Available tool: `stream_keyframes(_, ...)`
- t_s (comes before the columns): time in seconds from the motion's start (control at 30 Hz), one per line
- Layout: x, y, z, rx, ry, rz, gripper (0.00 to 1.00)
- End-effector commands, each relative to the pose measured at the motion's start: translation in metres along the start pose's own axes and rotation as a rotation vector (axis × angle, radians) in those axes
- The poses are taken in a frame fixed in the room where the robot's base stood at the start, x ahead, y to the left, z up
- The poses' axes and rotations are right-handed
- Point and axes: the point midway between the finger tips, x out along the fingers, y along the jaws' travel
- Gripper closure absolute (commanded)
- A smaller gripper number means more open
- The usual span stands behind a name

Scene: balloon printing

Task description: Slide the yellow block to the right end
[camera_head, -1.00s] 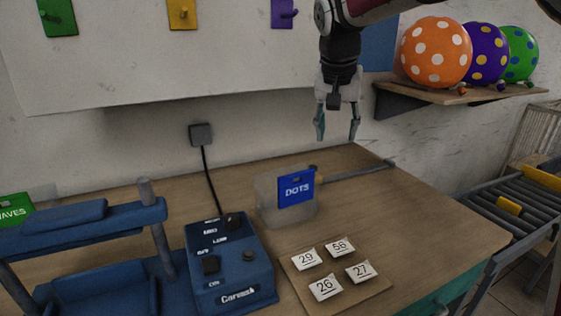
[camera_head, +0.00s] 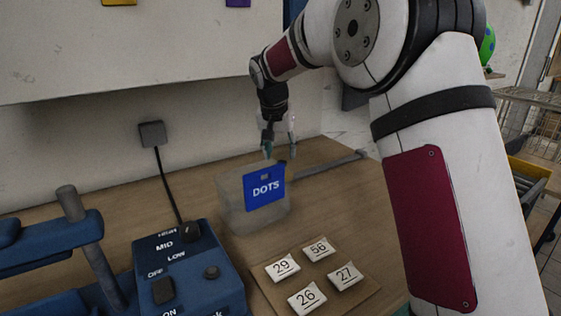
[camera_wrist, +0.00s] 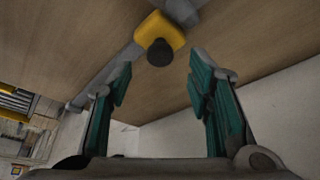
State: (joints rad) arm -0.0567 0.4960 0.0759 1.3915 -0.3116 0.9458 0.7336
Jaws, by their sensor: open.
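The yellow block (camera_wrist: 152,30) sits on a grey rail (camera_wrist: 118,62) in the wrist view, with a dark round knob (camera_wrist: 160,53) standing out from it. In the head view the rail (camera_head: 330,165) runs along the wooden table to the right, up to an end piece (camera_head: 362,154); the block is mostly hidden there behind the DOTS box. My gripper (camera_head: 280,150) is open and empty, pointing down over the left part of the rail. In the wrist view my gripper's fingers (camera_wrist: 160,75) stand on either side of the knob's line, with the knob just beyond their tips.
A translucent box with a blue DOTS plate (camera_head: 264,188) stands just in front of my gripper. A blue control box (camera_head: 185,270) is at the lower left. Numbered cards (camera_head: 313,275) lie on a board at the front. My arm covers the right side.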

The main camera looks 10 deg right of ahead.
Motion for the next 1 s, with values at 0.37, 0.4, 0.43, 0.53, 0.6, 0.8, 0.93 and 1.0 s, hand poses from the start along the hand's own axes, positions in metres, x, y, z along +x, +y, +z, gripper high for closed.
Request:
stream_keyframes(0.37, 0.037, -0.001, 0.001, -0.001, -0.001, -0.001, 0.54)
stream_keyframes(0.4, 0.038, -0.001, 0.001, -0.001, -0.001, -0.001, 0.54)
stream_keyframes(0.43, 0.038, -0.001, 0.001, -0.001, -0.001, -0.001, 0.54)
stream_keyframes(0.53, 0.038, -0.001, 0.001, -0.001, 0.000, -0.001, 0.54)
stream_keyframes(0.6, 0.038, 0.000, 0.001, -0.001, 0.000, -0.001, 0.54)
stream_keyframes(0.8, 0.038, 0.000, 0.001, -0.001, 0.000, -0.001, 0.90)
stream_keyframes(0.93, 0.038, 0.000, 0.001, -0.001, 0.000, -0.001, 1.00)
stream_keyframes(1.0, 0.038, 0.000, 0.001, -0.001, 0.000, -0.001, 1.00)
